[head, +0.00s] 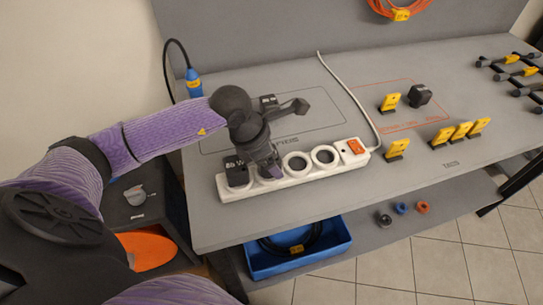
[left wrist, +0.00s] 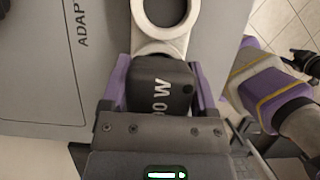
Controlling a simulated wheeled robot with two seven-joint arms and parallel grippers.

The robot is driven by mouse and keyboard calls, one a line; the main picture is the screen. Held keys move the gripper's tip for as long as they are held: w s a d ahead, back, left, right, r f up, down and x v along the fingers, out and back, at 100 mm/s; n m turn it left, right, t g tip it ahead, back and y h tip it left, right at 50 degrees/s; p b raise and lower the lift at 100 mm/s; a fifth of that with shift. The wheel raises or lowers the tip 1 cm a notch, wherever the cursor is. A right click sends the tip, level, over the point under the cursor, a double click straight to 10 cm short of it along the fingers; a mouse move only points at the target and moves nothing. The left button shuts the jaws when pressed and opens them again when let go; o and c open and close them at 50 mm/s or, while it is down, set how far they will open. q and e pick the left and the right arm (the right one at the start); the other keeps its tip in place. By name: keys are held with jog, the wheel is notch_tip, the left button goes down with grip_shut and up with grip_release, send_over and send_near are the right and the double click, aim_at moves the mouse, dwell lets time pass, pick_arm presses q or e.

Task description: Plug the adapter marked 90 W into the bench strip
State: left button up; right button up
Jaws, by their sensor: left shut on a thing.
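The white bench strip (head: 290,175) lies along the front of the bench, with empty round sockets (head: 325,155) towards its right end. My left gripper (head: 273,172) points down over the strip, just right of a black adapter (head: 237,172) standing at its left end; that adapter's marking is hard to read. In the left wrist view the purple fingers are shut on a black adapter (left wrist: 160,82) with a partly covered marking ending in "0 W". It is over the strip (left wrist: 165,45), beside an empty socket ring. Whether it is seated is hidden.
Yellow tags (head: 459,131) stand at the right. A white cable (head: 345,90) runs back from the strip. A blue bin (head: 298,250) is below.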

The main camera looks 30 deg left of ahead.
pick_arm(q)
jog(key=shift+f, duration=0.25)
jog(key=o, duration=1.2)
notch_tip(320, 180, up, 9)
jog(key=p, duration=0.6)
jog(key=shift+r+p, duration=0.1)
jog(key=shift+p, duration=0.2)
